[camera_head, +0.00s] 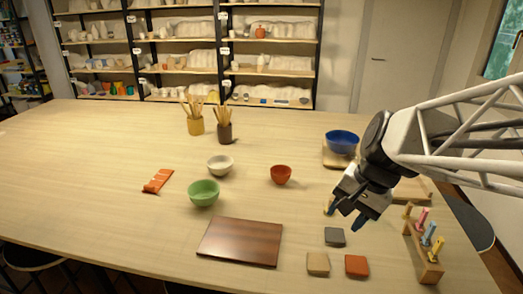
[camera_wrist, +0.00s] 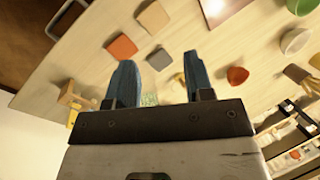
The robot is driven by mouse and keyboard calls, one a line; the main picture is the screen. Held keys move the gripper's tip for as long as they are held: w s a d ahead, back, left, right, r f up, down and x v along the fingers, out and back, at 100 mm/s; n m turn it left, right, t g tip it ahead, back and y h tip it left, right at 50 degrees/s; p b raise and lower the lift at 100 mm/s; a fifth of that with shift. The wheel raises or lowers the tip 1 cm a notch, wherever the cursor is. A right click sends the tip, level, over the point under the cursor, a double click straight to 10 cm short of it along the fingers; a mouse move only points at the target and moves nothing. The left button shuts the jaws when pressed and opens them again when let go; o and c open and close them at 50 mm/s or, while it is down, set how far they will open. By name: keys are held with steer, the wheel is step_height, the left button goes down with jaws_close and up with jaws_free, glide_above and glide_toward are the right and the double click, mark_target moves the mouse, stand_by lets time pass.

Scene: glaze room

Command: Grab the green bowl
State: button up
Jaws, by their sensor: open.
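The green bowl (camera_head: 203,193) stands upright on the table, left of centre, behind the dark wooden board (camera_head: 240,242). It looks empty. It also shows at the upper right edge of the wrist view (camera_wrist: 295,41), partly cut off. My gripper (camera_head: 344,215) is well to the right of the bowl, above the table. Its two blue fingers are apart with nothing between them, as the wrist view (camera_wrist: 160,78) also shows.
A white bowl (camera_head: 220,165) is close behind the green bowl, and a red bowl (camera_head: 281,174) stands between it and my gripper. An orange packet (camera_head: 158,181) lies left. Square tiles (camera_head: 334,237) and a tool rack (camera_head: 424,248) are at front right. A blue bowl (camera_head: 342,141) is behind.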

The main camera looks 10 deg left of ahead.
steer(key=w+a+f+m+g+y, duration=0.35)
steer(key=w+a+m+y, duration=0.2)
steer(key=w+a, duration=1.05)
steer(key=m+y, duration=0.4)
steer(key=m, duration=0.4)
glide_toward(201, 183)
steer(key=shift+n+g+v, duration=0.25)
steer(key=shift+v, duration=0.5)
steer(key=shift+w+a, duration=0.15)
steer(key=shift+x, duration=1.35)
steer(key=shift+x, duration=2.6)
